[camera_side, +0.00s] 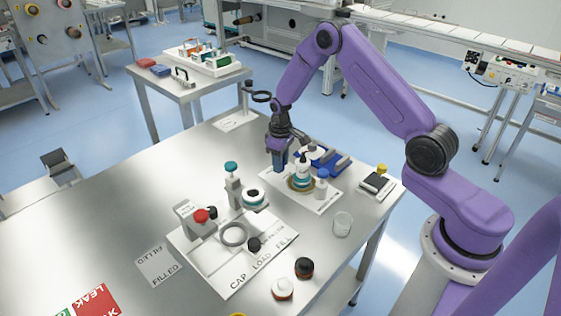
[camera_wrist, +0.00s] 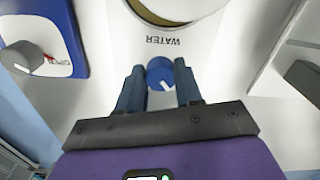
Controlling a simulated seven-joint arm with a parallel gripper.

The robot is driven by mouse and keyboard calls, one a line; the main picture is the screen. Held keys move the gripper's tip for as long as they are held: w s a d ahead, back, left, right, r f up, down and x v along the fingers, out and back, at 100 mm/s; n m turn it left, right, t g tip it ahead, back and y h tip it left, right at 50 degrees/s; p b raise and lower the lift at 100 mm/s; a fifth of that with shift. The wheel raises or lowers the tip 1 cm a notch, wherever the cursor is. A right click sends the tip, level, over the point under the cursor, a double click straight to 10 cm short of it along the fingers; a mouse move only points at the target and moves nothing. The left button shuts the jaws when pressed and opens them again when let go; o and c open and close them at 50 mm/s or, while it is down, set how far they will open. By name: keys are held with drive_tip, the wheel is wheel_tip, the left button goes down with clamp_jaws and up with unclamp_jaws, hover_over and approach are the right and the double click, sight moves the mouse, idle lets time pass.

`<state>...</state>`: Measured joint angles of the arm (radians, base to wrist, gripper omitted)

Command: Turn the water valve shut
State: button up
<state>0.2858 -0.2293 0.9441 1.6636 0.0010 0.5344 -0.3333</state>
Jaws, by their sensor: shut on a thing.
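A round blue knob (camera_wrist: 160,70) with a white pointer line sits just below the printed word WATER in the wrist view. The line points toward the lower right of that picture. My gripper (camera_wrist: 161,84) has one blue finger on each side of the knob and is shut on it. In the side view my gripper (camera_side: 279,162) points down at the back left of a white board (camera_side: 325,203). The knob is hidden there behind the fingers.
A blue plate (camera_wrist: 72,35) marked OPEN, with a grey knob (camera_wrist: 20,57), lies left in the wrist view. Bottles (camera_side: 302,172) stand close to my gripper. A glass beaker (camera_side: 343,222) and a cap-load-fill station (camera_side: 232,235) stand nearby. The table's left side is mostly clear.

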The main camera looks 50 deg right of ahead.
drive_tip(key=o, duration=1)
drive_tip(key=shift+o, duration=0.2)
drive_tip(key=shift+r, duration=0.1)
wheel_tip(320, 180, up, 17)
drive_tip(key=shift+r, duration=0.15)
drive_tip(key=shift+a, duration=0.1)
drive_tip(key=s+a+r+n, duration=0.2)
drive_tip(key=s+a, duration=0.5)
drive_tip(key=s, duration=0.1)
drive_tip(key=s+a+r+n, duration=0.2)
drive_tip(key=s+a+r, duration=0.1)
drive_tip(key=s+a, duration=0.4)
drive_tip(key=s+d+n, duration=0.2)
drive_tip(key=s+n, duration=0.3)
drive_tip(key=s, duration=1.7)
drive_tip(key=shift+s+d+f, duration=0.3)
drive_tip(key=shift+d+f, duration=0.05)
drive_tip(key=shift+d, duration=0.05)
